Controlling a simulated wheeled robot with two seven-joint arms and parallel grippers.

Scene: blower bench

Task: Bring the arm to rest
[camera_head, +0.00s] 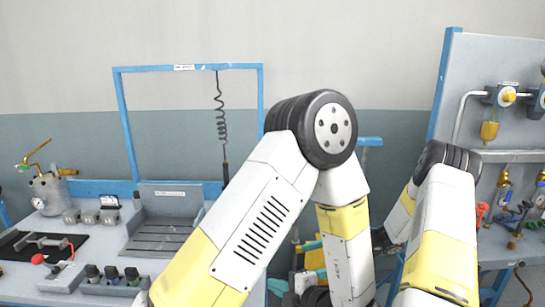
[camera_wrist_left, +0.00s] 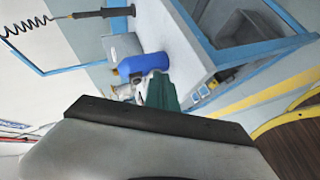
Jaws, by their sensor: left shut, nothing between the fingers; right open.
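My left arm (camera_head: 253,220) comes in from the lower left, bends at a dark elbow joint (camera_head: 322,128) and hangs down. My left gripper (camera_head: 318,297) is low at the bottom edge, shut and empty, mostly hidden or cut off. My right arm (camera_head: 440,235) bends at its own elbow on the right. My right gripper (camera_head: 383,240) is partly hidden between the two arms, open, with no object visible in it.
A bench (camera_head: 95,277) on the left bears a metal pot (camera_head: 50,192), a grey tray (camera_head: 160,236) and switches, under a blue frame (camera_head: 122,115) with a coiled cord (camera_head: 219,105). A gauge panel (camera_head: 500,60) stands right. The left wrist view shows a blue bottle (camera_wrist_left: 145,65).

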